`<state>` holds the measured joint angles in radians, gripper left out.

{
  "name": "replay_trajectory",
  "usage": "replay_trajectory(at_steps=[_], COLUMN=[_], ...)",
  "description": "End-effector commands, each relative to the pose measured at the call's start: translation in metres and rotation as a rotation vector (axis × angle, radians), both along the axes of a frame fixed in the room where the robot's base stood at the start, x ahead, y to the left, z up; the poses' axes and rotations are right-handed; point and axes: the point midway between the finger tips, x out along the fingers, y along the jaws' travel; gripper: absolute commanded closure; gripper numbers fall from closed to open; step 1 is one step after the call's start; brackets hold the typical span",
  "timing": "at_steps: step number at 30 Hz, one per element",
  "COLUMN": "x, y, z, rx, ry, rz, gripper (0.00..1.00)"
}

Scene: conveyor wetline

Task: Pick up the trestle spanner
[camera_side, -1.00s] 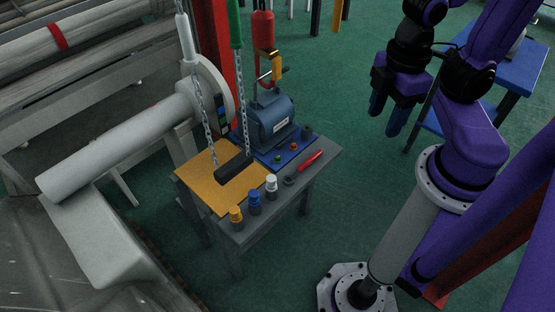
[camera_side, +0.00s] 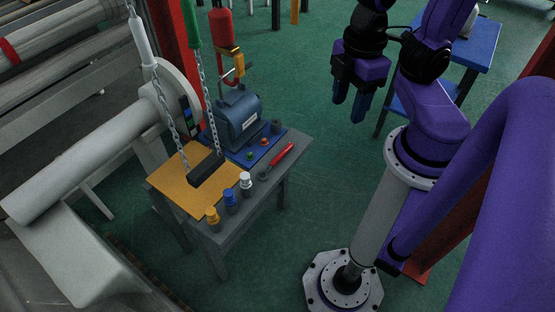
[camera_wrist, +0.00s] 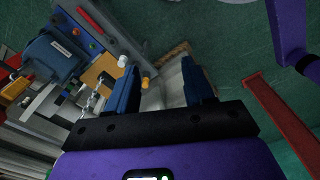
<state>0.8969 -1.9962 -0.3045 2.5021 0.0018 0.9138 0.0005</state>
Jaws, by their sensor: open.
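The red-handled spanner (camera_side: 283,154) lies on the grey trestle table's right edge, its grey head toward the front. In the wrist view its red handle (camera_wrist: 90,19) shows at upper left. My gripper (camera_side: 350,108) hangs in the air to the right of the table and above it, well apart from the spanner. Its two blue fingers are spread and empty; in the wrist view the gap between them (camera_wrist: 160,78) holds nothing.
A red hook (camera_side: 220,30) hangs above. A blue table (camera_side: 466,45) stands behind my arm.

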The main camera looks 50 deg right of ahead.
Motion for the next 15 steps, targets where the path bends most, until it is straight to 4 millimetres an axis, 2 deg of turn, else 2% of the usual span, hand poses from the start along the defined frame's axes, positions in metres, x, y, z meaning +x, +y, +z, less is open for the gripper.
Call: replay_trajectory(at_steps=[10, 15], x=[0.002, 0.024], y=[0.001, 0.009], z=[-0.001, -0.011], rx=[-0.001, -0.008], ry=[0.0, 0.001], rz=[0.001, 0.025], gripper=[0.47, 0.47])
